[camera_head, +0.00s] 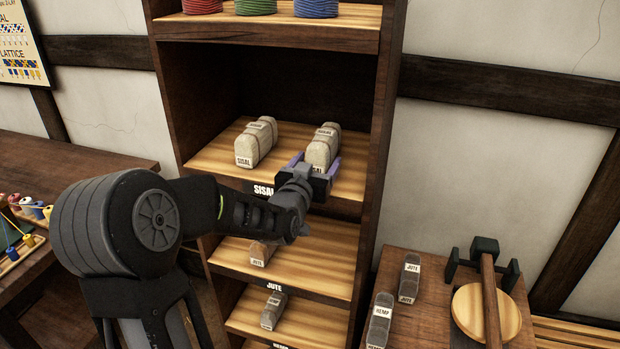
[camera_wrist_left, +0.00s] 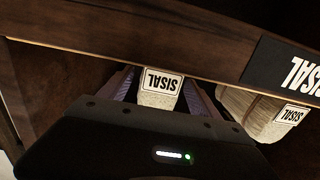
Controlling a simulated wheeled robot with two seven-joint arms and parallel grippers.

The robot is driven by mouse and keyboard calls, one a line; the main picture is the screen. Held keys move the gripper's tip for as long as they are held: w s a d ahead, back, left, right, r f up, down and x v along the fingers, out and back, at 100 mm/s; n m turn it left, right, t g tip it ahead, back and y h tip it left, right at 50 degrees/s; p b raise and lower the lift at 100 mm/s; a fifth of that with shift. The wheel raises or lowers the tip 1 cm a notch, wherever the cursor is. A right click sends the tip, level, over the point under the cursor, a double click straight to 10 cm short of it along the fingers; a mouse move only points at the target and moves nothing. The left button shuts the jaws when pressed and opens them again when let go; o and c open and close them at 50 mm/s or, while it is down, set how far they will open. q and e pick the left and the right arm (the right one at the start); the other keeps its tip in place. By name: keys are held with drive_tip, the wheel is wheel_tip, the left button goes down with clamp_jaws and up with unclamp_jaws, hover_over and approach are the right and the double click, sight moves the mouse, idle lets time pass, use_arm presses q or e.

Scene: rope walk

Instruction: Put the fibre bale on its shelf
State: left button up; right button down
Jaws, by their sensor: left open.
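A pale sisal bale (camera_head: 322,146) stands at the right of the upper wooden shelf (camera_head: 210,158), whose front edge is labelled SISAL. My left gripper (camera_head: 314,166) is at this bale's front end, open, with its purple-lined fingers on either side of it. In the left wrist view, the bale's SISAL label (camera_wrist_left: 160,82) shows between the two fingers; I cannot tell whether they touch it. A second sisal bale (camera_head: 256,142) sits on the same shelf to the left, apart from the gripper. My right gripper is not in view.
Lower shelves hold a jute bale (camera_head: 260,253) and a hemp bale (camera_head: 272,312). Jute (camera_head: 410,278) and hemp (camera_head: 380,320) bales stand on the right bench, near a wooden disc (camera_head: 470,312) and a bar. Coloured spools (camera_head: 255,6) sit above. Cabinet side walls (camera_head: 385,110) bound the shelves.

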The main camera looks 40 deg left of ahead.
use_arm(q)
drive_tip(key=b+v, duration=0.1)
drive_tip(key=v, duration=0.5)
drive_tip(key=shift+f, duration=0.1)
idle(0.7)
